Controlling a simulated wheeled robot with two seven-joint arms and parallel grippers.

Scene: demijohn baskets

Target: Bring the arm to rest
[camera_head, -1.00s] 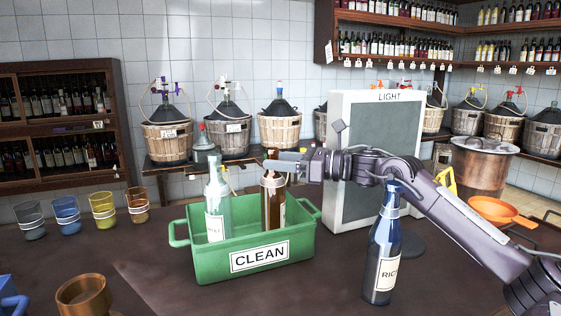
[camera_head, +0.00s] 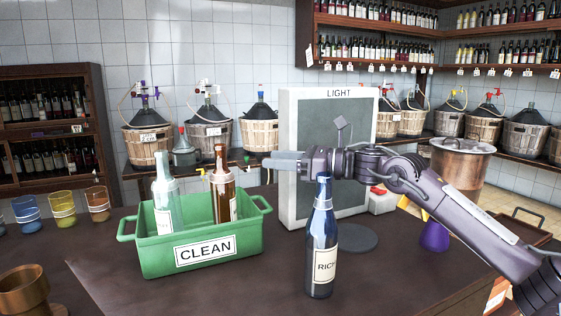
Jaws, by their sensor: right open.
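My right arm comes in from the right, and its gripper (camera_head: 272,163) is level above the table, in front of the light box (camera_head: 289,150). The jaws are open and hold nothing, though they show nearly edge-on. The gripper is apart from the brown bottle (camera_head: 223,190) to its left. That bottle stands in the green crate (camera_head: 190,255) labelled CLEAN beside a pale clear bottle (camera_head: 163,195). A blue bottle labelled RICH (camera_head: 321,245) stands upright on the table, below my right wrist. My left gripper is out of view.
Several coloured glasses (camera_head: 62,208) stand at the left, with a copper-brown cup (camera_head: 25,290) nearer. A dark round disc (camera_head: 357,238) lies behind the blue bottle. A copper pot (camera_head: 460,170) and a purple funnel (camera_head: 435,235) are right, partly behind my arm. Table front centre is clear.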

